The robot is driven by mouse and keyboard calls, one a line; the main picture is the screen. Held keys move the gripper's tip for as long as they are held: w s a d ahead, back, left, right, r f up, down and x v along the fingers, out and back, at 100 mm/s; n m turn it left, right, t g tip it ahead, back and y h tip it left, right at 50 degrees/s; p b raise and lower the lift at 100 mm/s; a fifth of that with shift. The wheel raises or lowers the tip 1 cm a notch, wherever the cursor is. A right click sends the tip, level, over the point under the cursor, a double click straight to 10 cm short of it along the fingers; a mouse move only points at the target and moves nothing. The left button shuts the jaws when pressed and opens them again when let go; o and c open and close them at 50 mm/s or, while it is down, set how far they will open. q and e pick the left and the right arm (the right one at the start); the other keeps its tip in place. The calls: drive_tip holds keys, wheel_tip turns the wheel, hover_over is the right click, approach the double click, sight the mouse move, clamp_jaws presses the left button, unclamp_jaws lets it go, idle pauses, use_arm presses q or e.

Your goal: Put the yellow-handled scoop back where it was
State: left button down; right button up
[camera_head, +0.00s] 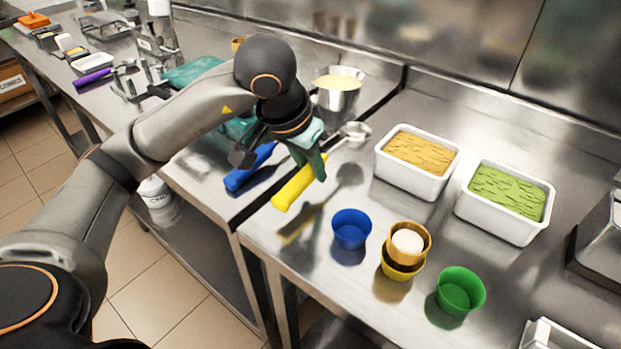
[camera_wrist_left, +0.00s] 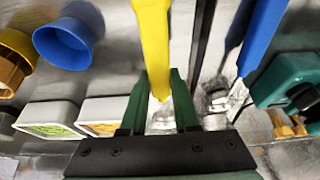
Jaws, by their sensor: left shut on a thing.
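My left gripper (camera_head: 308,162) is shut on the yellow-handled scoop (camera_head: 295,189). The scoop is held above the steel counter, with its shadow and reflection apart below it. Its metal bowl (camera_head: 356,131) points to the back right and its handle to the front left. In the left wrist view the green fingers (camera_wrist_left: 160,105) close around the yellow handle (camera_wrist_left: 152,38) near its metal end; the bowl is mostly hidden behind the gripper. A blue-handled scoop (camera_head: 247,170) lies to the left, also seen in the wrist view (camera_wrist_left: 262,35). My right gripper is not in view.
Orange (camera_head: 420,152) and green (camera_head: 508,192) ice cream tubs stand right. In front are a blue cup (camera_head: 351,230), stacked yellow-brown cups (camera_head: 404,262) with a white scoop, and a green cup (camera_head: 460,291). A metal pitcher (camera_head: 336,100) stands behind the gripper. A gap separates the counters.

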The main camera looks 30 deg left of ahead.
use_arm(q)
wheel_tip(320, 180, down, 3)
drive_tip(key=shift+s+r, duration=0.1)
drive_tip(key=c, duration=1.1)
unclamp_jaws()
drive_tip(key=shift+f+b, duration=0.25)
drive_tip(key=shift+b, duration=0.05)
drive_tip(key=o, duration=0.4)
drive_tip(key=shift+o, duration=0.2)
drive_tip(key=shift+r, duration=0.1)
